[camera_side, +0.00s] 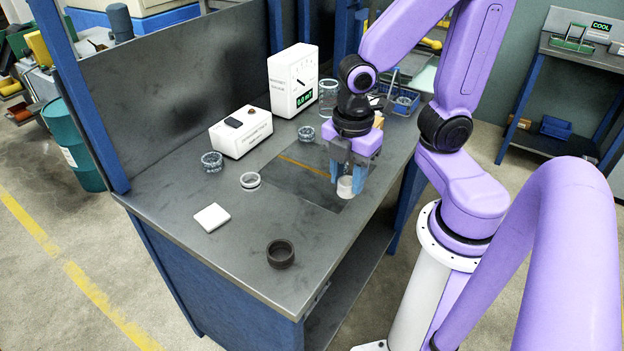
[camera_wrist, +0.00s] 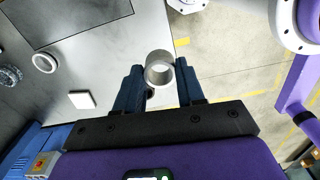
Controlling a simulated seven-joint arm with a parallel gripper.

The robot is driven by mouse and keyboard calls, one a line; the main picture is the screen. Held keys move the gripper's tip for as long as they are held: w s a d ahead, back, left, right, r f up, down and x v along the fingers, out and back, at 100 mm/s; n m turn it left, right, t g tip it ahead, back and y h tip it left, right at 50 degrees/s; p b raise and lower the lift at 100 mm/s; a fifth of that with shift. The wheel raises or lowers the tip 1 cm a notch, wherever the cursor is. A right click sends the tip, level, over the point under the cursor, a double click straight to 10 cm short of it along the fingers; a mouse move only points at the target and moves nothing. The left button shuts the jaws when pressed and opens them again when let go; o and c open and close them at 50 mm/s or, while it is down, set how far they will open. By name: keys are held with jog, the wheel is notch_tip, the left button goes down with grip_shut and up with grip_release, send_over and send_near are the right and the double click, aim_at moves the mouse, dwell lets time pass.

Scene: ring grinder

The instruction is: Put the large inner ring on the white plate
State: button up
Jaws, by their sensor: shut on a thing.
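My gripper (camera_side: 346,180) is shut on a pale metal ring (camera_side: 344,188), held between the fingertips over the right edge of the worktable. In the wrist view the ring (camera_wrist: 159,68) sits between the two blue fingers, its opening facing the camera. I take it for the large inner ring, though its size is hard to compare. The white plate (camera_side: 212,217) is a small flat square on the table, well to the left of my gripper and clear of anything. It also shows in the wrist view (camera_wrist: 82,99).
Another pale ring (camera_side: 250,181) lies near the dark mat (camera_side: 310,187). A dark ring (camera_side: 280,253) sits near the front. Two bearing-like rings (camera_side: 212,161) (camera_side: 306,134) lie farther back. A white box (camera_side: 241,132) and a gauge (camera_side: 293,80) stand at the back. Table around the plate is free.

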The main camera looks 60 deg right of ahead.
jog(key=w+a+r+n, duration=0.2)
jog(key=w+a, duration=0.6)
jog(key=w, duration=0.3)
send_over(221, 221)
jog(key=f, duration=0.9)
jog(key=shift+s+d+f, duration=0.15)
jog(key=shift+s+f, duration=0.05)
jog(key=shift+f, duration=0.2)
jog(key=shift+w+f, duration=0.2)
jog(key=shift+f, duration=1.65)
jog(key=shift+f, duration=0.1)
jog(key=o, duration=1.1)
